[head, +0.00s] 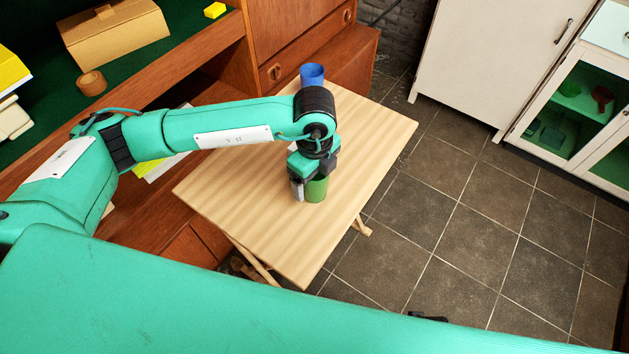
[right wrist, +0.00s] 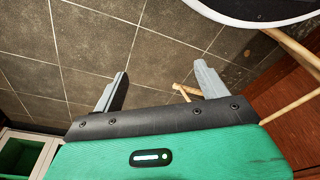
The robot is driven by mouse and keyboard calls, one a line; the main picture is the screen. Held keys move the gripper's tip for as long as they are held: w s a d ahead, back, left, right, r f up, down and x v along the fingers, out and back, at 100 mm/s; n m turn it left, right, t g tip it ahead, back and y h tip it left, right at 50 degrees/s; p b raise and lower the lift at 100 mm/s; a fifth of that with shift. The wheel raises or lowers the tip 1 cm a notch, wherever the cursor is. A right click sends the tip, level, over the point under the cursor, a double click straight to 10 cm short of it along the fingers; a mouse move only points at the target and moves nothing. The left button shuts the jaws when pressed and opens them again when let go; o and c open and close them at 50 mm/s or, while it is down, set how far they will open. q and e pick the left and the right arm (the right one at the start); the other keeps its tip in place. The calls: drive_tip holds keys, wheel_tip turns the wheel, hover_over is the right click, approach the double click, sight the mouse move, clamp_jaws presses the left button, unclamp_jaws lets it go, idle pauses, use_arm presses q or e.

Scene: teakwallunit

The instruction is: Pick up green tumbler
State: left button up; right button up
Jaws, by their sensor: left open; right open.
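The green tumbler (head: 316,189) stands upright on the small wooden table (head: 240,200). My left gripper (head: 306,190) is open and low over the table, right at the tumbler, with a finger on its left side. The gripper hides the tumbler's upper part, and I cannot tell whether the fingers touch it. My right gripper (right wrist: 160,88) is open and empty above the tiled floor in the right wrist view.
A blue cup (head: 312,75) stands at the table's back, behind my left wrist. A teak wall unit (head: 215,45) runs along the left and back, with a cardboard box (head: 115,38) on it. A white cabinet (head: 485,60) stands at the right.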

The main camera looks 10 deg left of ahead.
use_arm(q)
drive_tip(key=c, duration=1.2)
drive_tip(key=shift+o, duration=0.2)
use_arm(e)
drive_tip(key=shift+w+r, duration=0.1)
drive_tip(key=shift+w, duration=0.1)
use_arm(q)
drive_tip(key=shift+r, duration=0.15)
use_arm(e)
drive_tip(key=shift+s, duration=0.1)
